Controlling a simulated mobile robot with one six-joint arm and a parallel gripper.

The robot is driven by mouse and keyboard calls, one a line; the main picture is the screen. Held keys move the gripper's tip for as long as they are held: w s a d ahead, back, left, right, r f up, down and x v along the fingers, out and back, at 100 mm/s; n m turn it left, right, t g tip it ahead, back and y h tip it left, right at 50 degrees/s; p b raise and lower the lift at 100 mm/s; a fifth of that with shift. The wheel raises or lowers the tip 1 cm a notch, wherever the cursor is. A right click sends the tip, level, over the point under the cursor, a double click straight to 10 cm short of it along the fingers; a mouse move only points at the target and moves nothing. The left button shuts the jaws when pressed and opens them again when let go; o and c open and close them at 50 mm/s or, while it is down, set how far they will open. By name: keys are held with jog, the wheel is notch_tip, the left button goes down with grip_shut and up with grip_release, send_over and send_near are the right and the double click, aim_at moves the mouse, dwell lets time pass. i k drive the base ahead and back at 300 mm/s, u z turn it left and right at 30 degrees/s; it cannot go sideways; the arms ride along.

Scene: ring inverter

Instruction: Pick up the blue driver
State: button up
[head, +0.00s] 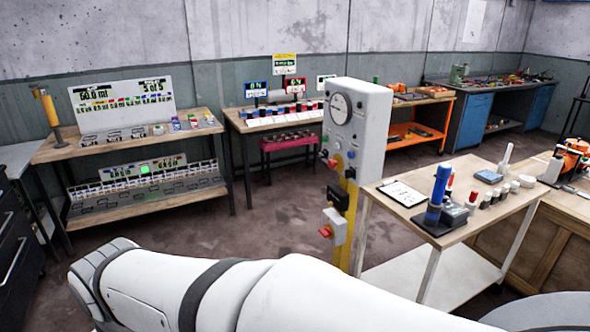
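A tall blue tool, which looks like the blue driver (440,184), stands upright near the front of the wooden-topped table (408,217) at the right. My white arm crosses the bottom of the head view, but my gripper is out of the picture.
A yellow post with a grey gauge box (357,125) and red buttons stands left of the table. Workbenches line the back wall. Open floor (270,225) lies in the middle.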

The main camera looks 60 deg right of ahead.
aim_at(444, 171)
jog(key=z, duration=2.4)
jog(key=i, duration=1.5)
